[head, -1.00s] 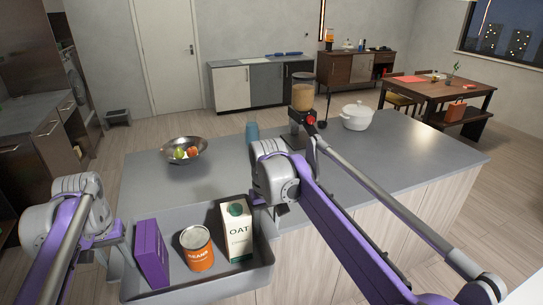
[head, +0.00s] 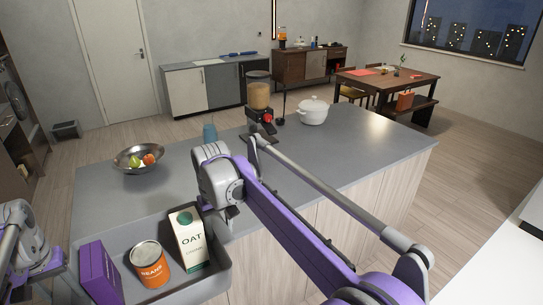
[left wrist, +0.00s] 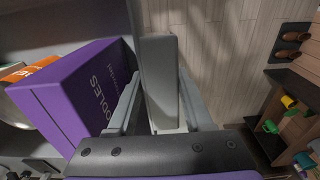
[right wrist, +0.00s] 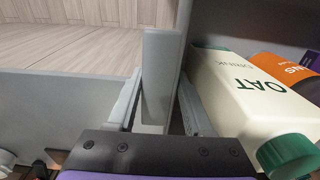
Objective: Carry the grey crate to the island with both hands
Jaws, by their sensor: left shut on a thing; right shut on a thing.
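The grey crate (head: 222,266) is at the lower left of the head view, in front of the near edge of the grey-topped island (head: 330,160). It holds a purple noodles box (head: 98,275), an orange beans can (head: 150,264) and an oat carton (head: 189,240). My left gripper (left wrist: 162,110) is shut on the crate's left wall, beside the purple box (left wrist: 75,95). My right gripper (right wrist: 160,110) is shut on the crate's right wall, beside the oat carton (right wrist: 245,90). In the head view the left fingertips are hard to see.
On the island stand a metal fruit bowl (head: 139,158), a blue cup (head: 210,133), a blender (head: 259,98) and a white pot (head: 314,111). The island's front right top is bare. A dining table (head: 388,82) stands at the far right.

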